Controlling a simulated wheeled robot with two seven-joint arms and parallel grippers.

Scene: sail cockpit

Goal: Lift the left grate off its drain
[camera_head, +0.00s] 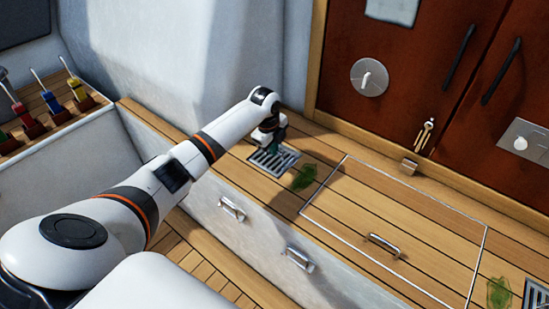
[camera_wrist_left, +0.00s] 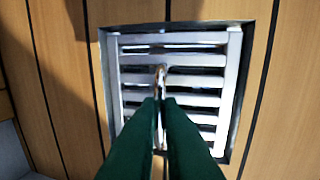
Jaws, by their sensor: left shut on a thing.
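The left grate (camera_head: 283,164) is a slatted metal square at its drain in the wooden bench, left of the hatch outline. In the left wrist view the grate (camera_wrist_left: 228,75) fills the middle, with the drain's dark rim (camera_wrist_left: 262,72) around it. My left gripper (camera_head: 273,150) points down over the grate. Its green fingers (camera_wrist_left: 160,102) are shut on a small upright metal pull (camera_wrist_left: 160,75) at the grate's middle. The fingers hide the grate's near middle. I cannot tell whether the grate sits flush or slightly raised. My right gripper is not in view.
A green leafy clump (camera_head: 305,177) lies right of the left drain. A right grate (camera_head: 538,296) and another clump (camera_head: 499,293) show at lower right. The hatch (camera_head: 385,215) has a metal handle (camera_head: 383,243). Brown doors (camera_head: 420,70) stand behind; a tool rack (camera_head: 60,112) is at left.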

